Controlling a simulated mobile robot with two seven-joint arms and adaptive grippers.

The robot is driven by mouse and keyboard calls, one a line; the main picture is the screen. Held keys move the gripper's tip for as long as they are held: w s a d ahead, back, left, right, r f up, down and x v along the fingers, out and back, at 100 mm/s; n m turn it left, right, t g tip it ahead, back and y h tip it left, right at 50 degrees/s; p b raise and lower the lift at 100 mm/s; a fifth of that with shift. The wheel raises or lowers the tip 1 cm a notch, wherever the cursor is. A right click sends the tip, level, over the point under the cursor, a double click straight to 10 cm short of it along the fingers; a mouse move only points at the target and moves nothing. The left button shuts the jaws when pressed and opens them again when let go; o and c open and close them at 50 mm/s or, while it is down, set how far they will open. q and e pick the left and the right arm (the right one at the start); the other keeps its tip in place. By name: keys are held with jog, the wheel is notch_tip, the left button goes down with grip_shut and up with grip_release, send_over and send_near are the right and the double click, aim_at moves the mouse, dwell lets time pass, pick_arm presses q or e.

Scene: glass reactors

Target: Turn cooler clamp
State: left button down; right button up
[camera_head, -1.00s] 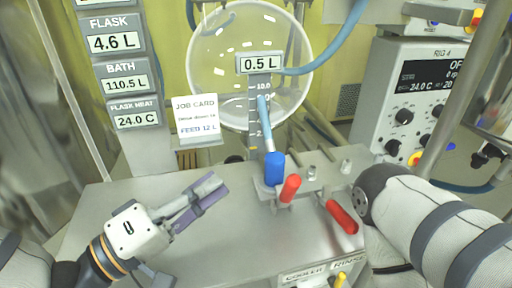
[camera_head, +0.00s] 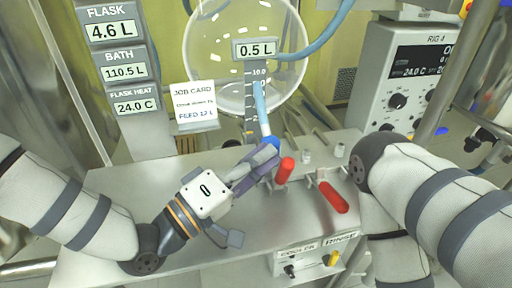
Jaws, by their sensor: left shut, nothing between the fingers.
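Two red clamp handles stand on the metal bench (camera_head: 170,247). The left red handle (camera_head: 284,170) is tilted up, and the right red handle (camera_head: 333,197) leans down toward the front right. Which one is the cooler clamp I cannot tell for sure; a label reading COOLER (camera_head: 297,249) is on the bench's front. My left gripper (camera_head: 268,163) is shut and empty, its fingertips close beside the left red handle and in front of the blue hose fitting (camera_head: 271,143), which they partly hide. Whether they touch is unclear. My right arm comes in at the right; its gripper is not visible.
A round glass vessel (camera_head: 225,75) with a 0.5 L display (camera_head: 255,49) stands behind the bench. A job card (camera_head: 194,106) stands at the back left. A control box (camera_head: 408,75) stands at the right. A RINSE label (camera_head: 340,239) is beside the COOLER one.

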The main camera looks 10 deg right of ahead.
aim_at(280, 171)
pick_arm(q)
jog(key=shift+f, duration=0.1)
pick_arm(e)
jog(key=shift+s, duration=0.1)
pick_arm(q)
jog(key=shift+s+m+h, duration=0.3)
jog(key=shift+m, duration=0.1)
pick_arm(e)
jog(key=shift+s+f, duration=0.15)
jog(key=shift+s, duration=0.1)
pick_arm(q)
jog(key=shift+s+m, duration=0.25)
jog(key=shift+m, duration=0.15)
pick_arm(e)
jog(key=shift+s+f, duration=0.1)
jog(key=shift+s, duration=0.15)
pick_arm(q)
jog(key=shift+s+b, duration=0.1)
jog(key=shift+b, duration=0.2)
pick_arm(e)
jog(key=shift+s, duration=0.1)
pick_arm(q)
jog(key=shift+s+f, duration=0.25)
jog(key=shift+s, duration=0.55)
jog(key=shift+s+f, duration=0.25)
jog(key=shift+s, duration=0.15)
pick_arm(e)
jog(key=shift+s, duration=0.6)
pick_arm(q)
jog(key=shift+s, duration=0.1)
